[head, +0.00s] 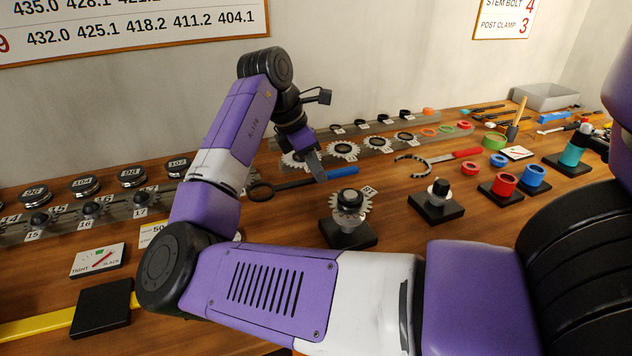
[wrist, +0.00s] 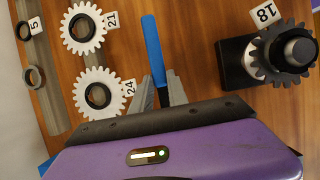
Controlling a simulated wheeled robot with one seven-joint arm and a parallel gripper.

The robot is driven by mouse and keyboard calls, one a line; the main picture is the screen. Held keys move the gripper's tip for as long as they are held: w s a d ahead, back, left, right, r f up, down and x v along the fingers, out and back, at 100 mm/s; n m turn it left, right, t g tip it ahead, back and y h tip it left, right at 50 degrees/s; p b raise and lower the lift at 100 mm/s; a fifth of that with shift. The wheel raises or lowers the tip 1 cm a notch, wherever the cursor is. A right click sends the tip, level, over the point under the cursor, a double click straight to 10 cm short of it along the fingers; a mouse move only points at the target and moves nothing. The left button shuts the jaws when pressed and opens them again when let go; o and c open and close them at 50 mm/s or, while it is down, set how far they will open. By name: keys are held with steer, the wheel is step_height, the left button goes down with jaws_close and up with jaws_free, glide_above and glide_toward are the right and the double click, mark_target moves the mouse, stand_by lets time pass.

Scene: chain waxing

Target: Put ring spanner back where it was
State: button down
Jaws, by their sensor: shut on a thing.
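The ring spanner has a blue handle (head: 343,173) and a dark ring end (head: 262,192). My gripper (head: 319,172) is shut on it around the handle. The ring end points left in the head view, and the handle's free end points right. In the wrist view the blue handle (wrist: 152,48) sticks out from between the fingers (wrist: 158,92); the ring end is hidden there. The spanner looks at or just above the wooden bench; I cannot tell if it touches. The place it came from is not marked in view.
White gears tagged 21 (wrist: 82,28) and 24 (wrist: 98,94) lie beside the gripper. A gear on a black stand (head: 347,232) is close in front. A red-handled hook tool (head: 440,160) lies to the right. Bench between them is bare.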

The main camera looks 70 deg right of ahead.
mark_target(316, 181)
steer(key=shift+f, duration=1.75)
steer(key=c, duration=1.3)
jaws_free()
steer(key=p+v, duration=0.1)
steer(key=v, duration=1.1)
